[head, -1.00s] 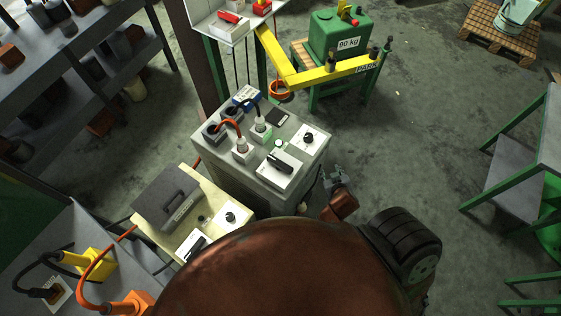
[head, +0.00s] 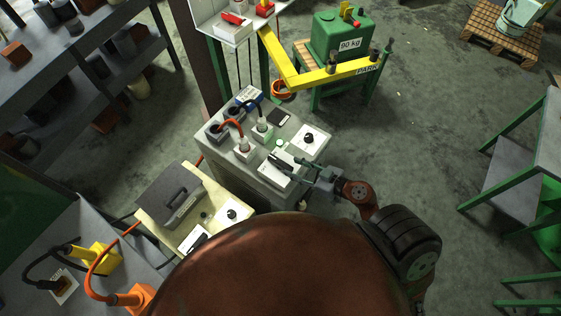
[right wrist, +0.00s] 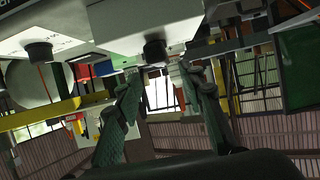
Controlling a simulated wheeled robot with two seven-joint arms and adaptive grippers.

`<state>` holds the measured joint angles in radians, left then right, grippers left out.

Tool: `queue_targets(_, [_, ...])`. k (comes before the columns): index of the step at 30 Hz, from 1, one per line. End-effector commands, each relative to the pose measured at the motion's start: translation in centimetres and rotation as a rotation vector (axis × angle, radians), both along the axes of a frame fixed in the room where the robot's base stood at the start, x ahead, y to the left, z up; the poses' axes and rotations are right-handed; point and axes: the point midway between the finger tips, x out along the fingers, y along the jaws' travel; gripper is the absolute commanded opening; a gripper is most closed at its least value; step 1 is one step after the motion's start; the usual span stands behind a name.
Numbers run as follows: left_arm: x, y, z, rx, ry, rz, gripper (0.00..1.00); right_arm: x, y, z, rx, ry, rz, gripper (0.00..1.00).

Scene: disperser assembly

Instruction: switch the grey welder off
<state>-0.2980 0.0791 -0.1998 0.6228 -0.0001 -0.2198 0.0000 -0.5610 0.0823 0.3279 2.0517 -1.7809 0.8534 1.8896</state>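The grey welder (head: 240,165) is the grey box in the middle of the head view, with plugs and controls on its top. A black switch handle (head: 281,161) sits on a white plate near its front right edge, partly hidden by my right gripper. A round black knob (head: 308,139) is on another white plate behind it. My right gripper (head: 303,171) reaches in from the right at this switch. In the right wrist view its two fingers (right wrist: 158,75) are apart, with a dark knob (right wrist: 155,52) just beyond them. Contact cannot be told. My left gripper is not in view.
A cream-coloured unit (head: 160,219) with a dark case and its own knob stands left of the welder. Red and black cables (head: 232,124) loop over the welder's top. A yellow crane arm (head: 320,77) and a green 90 kg weight (head: 340,38) are behind.

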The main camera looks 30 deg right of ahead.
Motion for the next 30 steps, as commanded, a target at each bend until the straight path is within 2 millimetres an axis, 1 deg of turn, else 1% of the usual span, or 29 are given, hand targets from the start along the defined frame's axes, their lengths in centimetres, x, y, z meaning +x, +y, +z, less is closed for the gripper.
queue_targets(2, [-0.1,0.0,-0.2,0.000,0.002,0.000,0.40,0.7,0.4,-0.5,0.002,0.005,0.004,0.36])
queue_targets(9, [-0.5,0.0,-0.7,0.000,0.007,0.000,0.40,4.0,1.7,-1.9,0.002,0.002,0.002,0.36])
queue_targets(15, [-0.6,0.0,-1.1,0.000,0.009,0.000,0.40,5.8,2.5,-2.8,0.001,0.003,0.002,0.36])
queue_targets(19, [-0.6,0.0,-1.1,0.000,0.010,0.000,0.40,6.3,2.7,-2.9,0.001,0.003,0.002,0.36])
queue_targets(26, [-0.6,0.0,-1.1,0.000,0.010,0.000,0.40,6.4,2.7,-2.9,0.001,0.003,0.002,0.36])
queue_targets(30, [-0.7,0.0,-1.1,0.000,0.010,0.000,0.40,6.3,2.7,-2.9,0.001,0.003,0.002,0.27])
